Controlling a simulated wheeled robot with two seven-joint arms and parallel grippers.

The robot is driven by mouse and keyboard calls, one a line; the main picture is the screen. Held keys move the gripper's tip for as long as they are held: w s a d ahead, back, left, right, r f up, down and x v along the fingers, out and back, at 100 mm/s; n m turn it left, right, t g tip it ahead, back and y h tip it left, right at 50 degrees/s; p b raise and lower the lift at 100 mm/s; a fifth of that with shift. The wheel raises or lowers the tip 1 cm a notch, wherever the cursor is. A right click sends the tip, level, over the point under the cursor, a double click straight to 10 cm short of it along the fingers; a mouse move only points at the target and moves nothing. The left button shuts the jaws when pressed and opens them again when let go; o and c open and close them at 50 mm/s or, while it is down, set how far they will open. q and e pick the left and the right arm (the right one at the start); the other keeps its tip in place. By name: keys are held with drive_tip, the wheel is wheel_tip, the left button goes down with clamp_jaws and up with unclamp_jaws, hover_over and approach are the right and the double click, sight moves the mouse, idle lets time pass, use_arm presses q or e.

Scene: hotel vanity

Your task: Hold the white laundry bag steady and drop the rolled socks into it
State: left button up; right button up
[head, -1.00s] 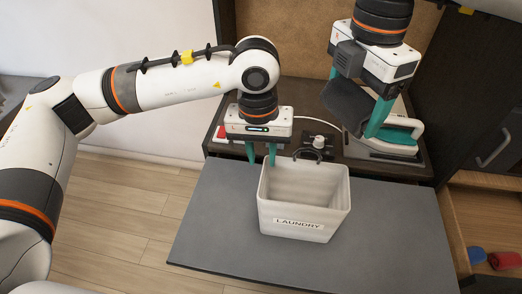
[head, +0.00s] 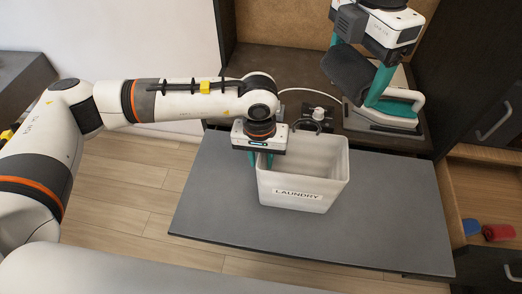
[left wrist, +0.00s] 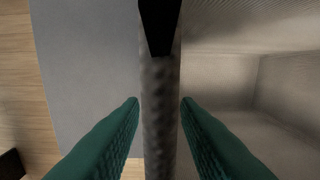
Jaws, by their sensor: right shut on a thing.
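The white laundry bag (head: 325,165), boxy and labelled LAUNDRY, stands upright and open on the grey counter; its interior shows in the left wrist view (left wrist: 225,80). My left gripper (head: 261,162) is at the bag's left side, pointing down. In the left wrist view its teal fingers (left wrist: 160,101) are open, one on each side of the bag's rim (left wrist: 160,125), with narrow gaps. My right gripper (head: 357,78) is shut on a dark grey rolled bundle (head: 358,84), seemingly the rolled socks, held behind and above the bag's right side. Part of the bundle is hidden by the fingers.
An iron-like appliance with a white handle (head: 411,101) stands on the dark shelf behind the bag. A small white-knobbed item (head: 319,114) and a dark ring are behind the rim. An open drawer at right holds a blue roll (head: 472,227) and a red roll (head: 498,232).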

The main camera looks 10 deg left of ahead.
use_arm(q)
clamp_jaws()
drive_tip(key=shift+w, duration=0.1)
use_arm(e)
approach(319, 134)
drive_tip(key=s+r, duration=0.2)
drive_tip(key=s, duration=0.3)
wheel_tip(319, 134, down, 6)
drive_tip(key=a, duration=0.1)
drive_tip(key=o, duration=1)
wheel_tip(319, 134, up, 12)
drive_tip(key=shift+s+f, duration=0.1)
